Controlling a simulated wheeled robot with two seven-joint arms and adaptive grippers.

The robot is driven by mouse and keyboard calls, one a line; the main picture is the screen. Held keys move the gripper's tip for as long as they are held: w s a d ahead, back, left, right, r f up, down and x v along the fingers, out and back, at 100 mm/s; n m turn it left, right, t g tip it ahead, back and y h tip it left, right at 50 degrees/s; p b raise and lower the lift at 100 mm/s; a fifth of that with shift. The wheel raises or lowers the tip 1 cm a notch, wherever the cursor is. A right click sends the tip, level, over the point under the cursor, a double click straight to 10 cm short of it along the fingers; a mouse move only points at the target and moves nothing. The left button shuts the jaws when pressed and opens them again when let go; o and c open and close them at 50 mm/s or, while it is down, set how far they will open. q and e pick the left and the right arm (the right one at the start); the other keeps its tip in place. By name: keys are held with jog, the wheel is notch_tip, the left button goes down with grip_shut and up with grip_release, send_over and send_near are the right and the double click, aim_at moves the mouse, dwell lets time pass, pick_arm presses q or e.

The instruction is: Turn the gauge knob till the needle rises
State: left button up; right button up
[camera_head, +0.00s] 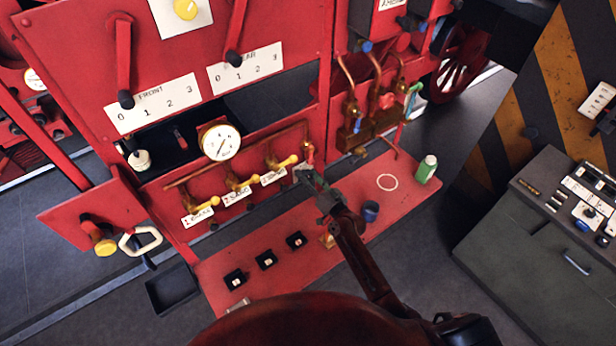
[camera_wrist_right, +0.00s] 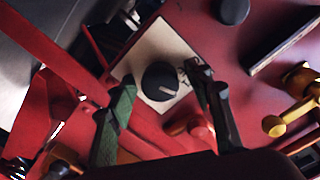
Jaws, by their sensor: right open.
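A round white gauge (camera_head: 220,141) with a brass rim is on the red panel. Its thin dark needle slants toward the lower left of the dial. A black round knob (camera_wrist_right: 160,81) with a pale pointer line sits on a white plate (camera_wrist_right: 150,50) in the right wrist view. My right gripper (camera_head: 312,180) is in front of the panel, right of the brass valves, and hides the knob in the head view. In the wrist view its open fingers (camera_wrist_right: 162,84) lie on either side of the knob. I cannot tell whether they touch it. My left gripper is not in view.
Yellow-handled brass valves (camera_head: 240,184) line the panel left of my gripper. A red shelf (camera_head: 330,262) below carries small black blocks (camera_head: 266,260), a blue cup (camera_head: 370,211) and a green bottle (camera_head: 426,169). Brass pipework (camera_head: 372,122) stands to the right.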

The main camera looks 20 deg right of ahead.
jog(key=shift+s, duration=0.1)
jog(key=shift+s+d+f, duration=0.1)
jog(key=shift+s, duration=0.2)
jog(key=v, duration=1.1)
jog(key=shift+s, duration=0.15)
